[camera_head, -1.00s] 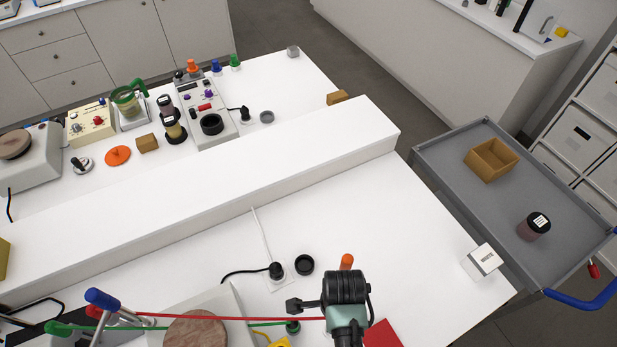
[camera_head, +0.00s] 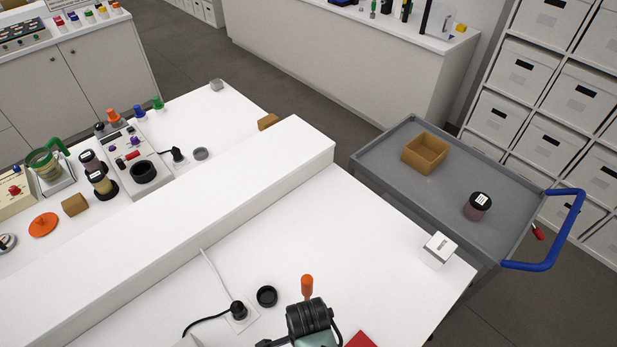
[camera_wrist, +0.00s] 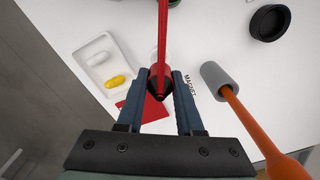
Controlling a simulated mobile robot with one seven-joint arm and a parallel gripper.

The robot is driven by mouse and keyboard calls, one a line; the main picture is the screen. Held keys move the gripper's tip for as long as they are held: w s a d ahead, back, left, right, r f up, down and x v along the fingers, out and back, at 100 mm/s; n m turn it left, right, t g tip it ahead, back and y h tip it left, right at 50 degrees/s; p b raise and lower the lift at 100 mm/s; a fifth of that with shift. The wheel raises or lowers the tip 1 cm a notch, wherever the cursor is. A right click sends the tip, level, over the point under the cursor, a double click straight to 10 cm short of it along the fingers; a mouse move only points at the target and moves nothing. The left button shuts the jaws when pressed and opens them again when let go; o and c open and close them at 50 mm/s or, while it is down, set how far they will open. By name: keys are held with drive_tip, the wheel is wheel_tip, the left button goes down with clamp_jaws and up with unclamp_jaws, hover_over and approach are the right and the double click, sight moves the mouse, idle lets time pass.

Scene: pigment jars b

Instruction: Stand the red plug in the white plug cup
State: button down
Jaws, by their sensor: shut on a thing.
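My gripper (camera_wrist: 160,82) is shut on the red plug (camera_wrist: 161,72), seen in the wrist view with dark fingers on both sides of it. The red cord (camera_wrist: 163,25) runs up from the plug to the top edge. A pale rounded shape (camera_wrist: 153,58) shows partly behind the plug and cord; I cannot tell whether it is the white plug cup. I see no other clear plug cup. In the head view my wrist (camera_head: 310,318) is at the bottom edge, and the plug is hidden.
A white tray (camera_wrist: 92,68) with a white and a yellow piece lies left of my gripper. A grey-ended orange-handled tool (camera_wrist: 228,92) is close on the right. A black ring (camera_head: 267,296), a white box (camera_head: 439,249) and a long raised white ledge (camera_head: 200,205) are on the table.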

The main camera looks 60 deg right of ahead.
drive_tip(key=shift+f+b, duration=0.55)
drive_tip(key=shift+f, duration=0.55)
drive_tip(key=shift+p, duration=0.65)
idle(0.8)
drive_tip(key=shift+f+b, duration=1.15)
drive_tip(key=shift+f, duration=0.25)
drive_tip(key=shift+c, duration=2.4)
unclamp_jaws()
wheel_tip(320, 180, up, 13)
drive_tip(key=shift+r+b, duration=0.1)
drive_tip(key=shift+b, duration=0.7)
